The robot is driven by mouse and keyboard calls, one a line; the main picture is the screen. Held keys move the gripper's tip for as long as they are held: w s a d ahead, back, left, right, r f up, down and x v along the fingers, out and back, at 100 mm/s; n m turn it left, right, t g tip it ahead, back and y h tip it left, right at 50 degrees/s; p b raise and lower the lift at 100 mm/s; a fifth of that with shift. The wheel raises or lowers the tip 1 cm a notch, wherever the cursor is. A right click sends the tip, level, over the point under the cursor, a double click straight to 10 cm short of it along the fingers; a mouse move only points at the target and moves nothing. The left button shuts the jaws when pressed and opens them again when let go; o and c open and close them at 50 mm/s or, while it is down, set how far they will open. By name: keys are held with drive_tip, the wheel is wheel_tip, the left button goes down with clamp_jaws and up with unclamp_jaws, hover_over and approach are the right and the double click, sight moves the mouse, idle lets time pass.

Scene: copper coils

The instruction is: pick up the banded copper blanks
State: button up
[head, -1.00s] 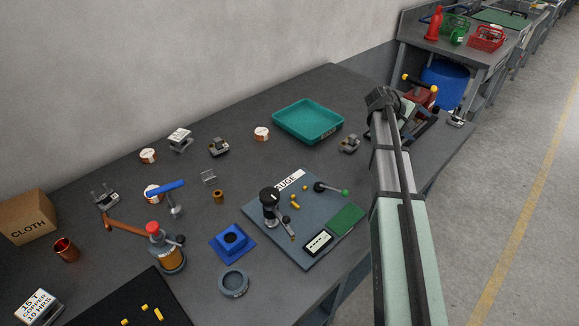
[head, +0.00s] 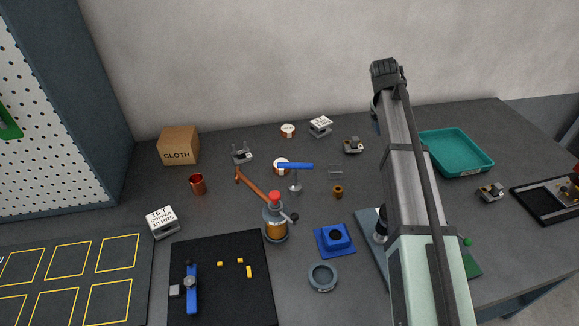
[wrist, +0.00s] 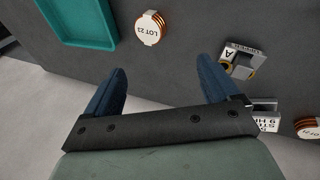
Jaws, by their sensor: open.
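Banded copper blanks show as short round stacks with copper-coloured edges and white tops. One reading LOT 22 (wrist: 151,28) lies near the teal tray in the wrist view, ahead of my gripper (wrist: 160,74). Another stack (wrist: 306,127) is cut off at the right edge there. My arm covers part of the bench there. My gripper's blue fingers are spread wide, with nothing between them.
The teal tray (head: 456,152) is right of my arm. Small metal blocks (head: 353,146) and a labelled stand (head: 320,126) are near the blanks. A cardboard box (head: 179,145) is back left.

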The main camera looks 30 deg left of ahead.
drive_tip(key=s+a+r+n+g+y, duration=0.1)
drive_tip(key=s+a, duration=0.4)
drive_tip(key=a, duration=0.2)
drive_tip(key=s+a+n+g+y, duration=0.1)
drive_tip(key=s+a, duration=0.3)
drive_tip(key=a, duration=0.3)
drive_tip(key=r+n+g, duration=0.1)
drive_tip(key=n+g, duration=0.1)
drive_tip(key=n, duration=0.1)
hover_over(280, 171)
drive_tip(key=w+a, duration=0.2)
drive_tip(key=w, duration=0.1)
drive_tip(key=f, duration=0.7)
drive_tip(key=shift+d+f, duration=0.3)
drive_tip(key=shift+f, duration=0.1)
drive_tip(key=shift+s+d+f, duration=0.1)
drive_tip(key=shift+s+f, duration=0.05)
drive_tip(key=shift+f, duration=1.15)
drive_tip(key=shift+s+d+f, duration=0.1)
drive_tip(key=shift+f, duration=1.2)
drive_tip(key=shift+c, duration=0.5)
drive_tip(key=c, duration=1.2)
drive_tip(key=shift+o, duration=0.2)
drive_tip(key=shift+r, duration=0.15)
